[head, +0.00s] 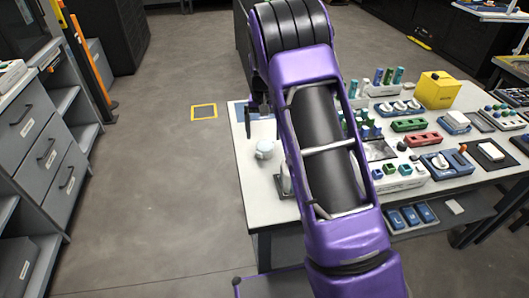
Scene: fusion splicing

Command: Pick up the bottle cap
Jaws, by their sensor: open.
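A small white, rounded item with a bluish side (264,150) stands on the near left part of the white table. It could be the bottle with its cap, but it is too small to tell. A second pale item (285,180) stands nearer the table's front edge, partly hidden behind my purple arm. My arm hides much of the table's middle left.
The white table (255,205) holds a yellow box (437,90), a red tray (422,139), a green tray (408,125) and several bottles and trays on the right. Grey drawers (40,140) stand at far left. The floor between is clear around a yellow-marked square (204,105).

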